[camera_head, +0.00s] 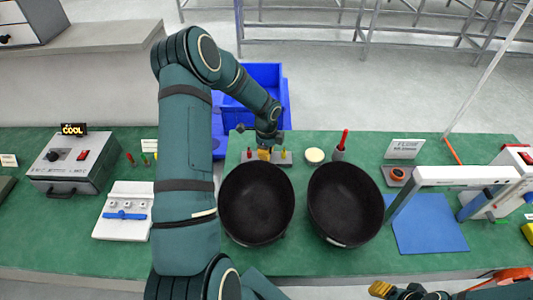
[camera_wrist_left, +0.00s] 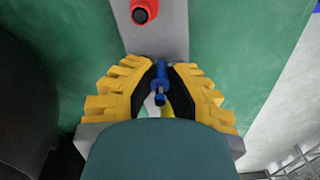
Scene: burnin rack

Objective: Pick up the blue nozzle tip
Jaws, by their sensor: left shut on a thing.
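The blue nozzle tip (camera_wrist_left: 160,70) is between the yellow fingers of my left gripper (camera_wrist_left: 161,88) in the left wrist view, and the fingers are shut on it. It is over a grey holder strip (camera_wrist_left: 160,35); I cannot tell whether it is still seated there. A red tip (camera_wrist_left: 143,10) is on the same strip. In the head view my left gripper (camera_head: 264,154) is at the holder (camera_head: 286,165), behind the black bowls, and the blue tip is hidden. My right gripper (camera_head: 381,289) shows only partly at the bottom edge; its opening is unclear.
Two black bowls (camera_head: 256,164) (camera_head: 345,164) stand close in front of the holder. A round pale-topped item (camera_head: 314,156) and a red-handled tool (camera_head: 342,144) are to its right. A blue crate (camera_head: 262,76) is behind the green bench. A white frame (camera_head: 465,174) and blue mat (camera_head: 428,224) are at right.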

